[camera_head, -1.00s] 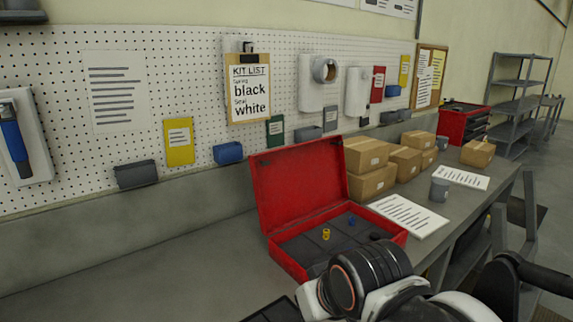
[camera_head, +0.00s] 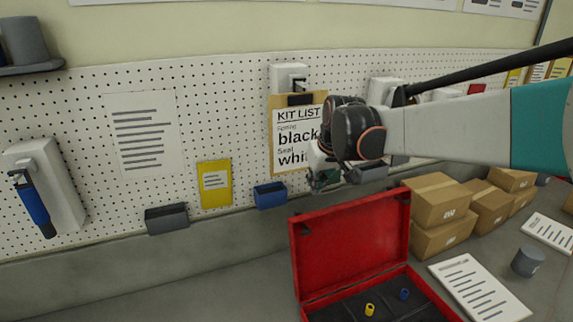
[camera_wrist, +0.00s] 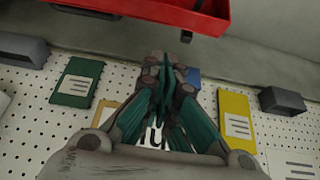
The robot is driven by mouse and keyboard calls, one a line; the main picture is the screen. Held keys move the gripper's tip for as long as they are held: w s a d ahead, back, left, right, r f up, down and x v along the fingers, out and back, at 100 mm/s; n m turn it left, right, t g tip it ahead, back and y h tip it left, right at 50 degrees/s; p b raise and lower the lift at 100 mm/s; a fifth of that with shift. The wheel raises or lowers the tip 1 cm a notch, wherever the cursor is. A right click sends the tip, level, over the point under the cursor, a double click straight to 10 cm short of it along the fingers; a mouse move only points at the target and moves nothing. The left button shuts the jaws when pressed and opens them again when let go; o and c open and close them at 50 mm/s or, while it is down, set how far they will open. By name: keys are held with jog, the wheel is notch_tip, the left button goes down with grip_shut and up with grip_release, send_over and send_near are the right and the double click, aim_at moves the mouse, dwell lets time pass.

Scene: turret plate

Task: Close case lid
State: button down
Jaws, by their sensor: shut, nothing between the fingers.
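The red case (camera_head: 352,248) stands open on the bench, its lid raised upright toward the pegboard. Inside its dark tray a yellow ring-like part (camera_head: 369,309) and a blue part (camera_head: 404,294) are seen. The lid's red edge (camera_wrist: 170,14) crosses the top of the wrist view. My gripper (camera_head: 318,185) is above and behind the raised lid, near the pegboard, apart from the lid in the head view. In the wrist view my gripper (camera_wrist: 168,75) has its teal fingers together, with nothing held. The case's front is cut off by the head view's lower edge.
A kit list clipboard (camera_head: 285,160) hangs behind my gripper. A blue bin (camera_head: 270,196), a grey bin (camera_head: 166,218) and a yellow card (camera_head: 215,185) are on the pegboard. Cardboard boxes (camera_head: 438,205) stand right of the lid. The bench left of the case is clear.

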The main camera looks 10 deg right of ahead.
jog(key=s+x, duration=0.1)
jog(key=x, duration=0.6)
jog(key=shift+w+d+f+p, duration=0.15)
jog(key=shift+d+f+p, duration=0.3)
jog(key=shift+f, duration=0.2)
dwell(0.4)
